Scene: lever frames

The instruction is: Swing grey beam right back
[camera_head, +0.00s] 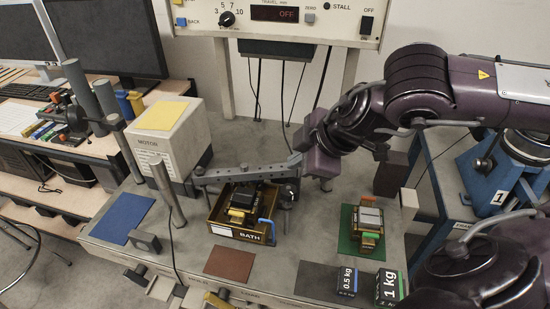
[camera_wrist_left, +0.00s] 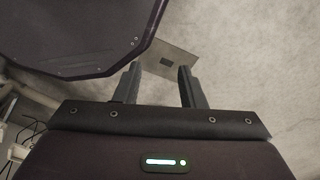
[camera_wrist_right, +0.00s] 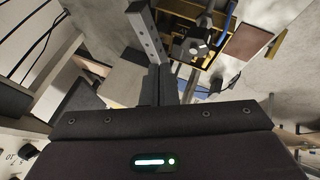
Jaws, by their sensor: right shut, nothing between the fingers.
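The grey beam (camera_head: 240,173), a bar with holes along it, lies roughly level above the bath tray, in front of the motor box. It also shows in the right wrist view (camera_wrist_right: 147,33), running up from near my fingertips. My right gripper (camera_head: 298,160) is at the beam's right end; in the right wrist view its fingers (camera_wrist_right: 159,72) are together with nothing between them. They look close against the beam's end, but contact is unclear. My left gripper (camera_wrist_left: 158,72) is open and empty over bare floor in its wrist view; it is not in the head view.
The bath tray (camera_head: 258,233) holds a black and yellow device below the beam. A motor box (camera_head: 174,135) stands behind left. A device sits on a green mat (camera_head: 346,243); weights (camera_head: 388,288) stand front right. A control panel (camera_head: 276,22) is behind.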

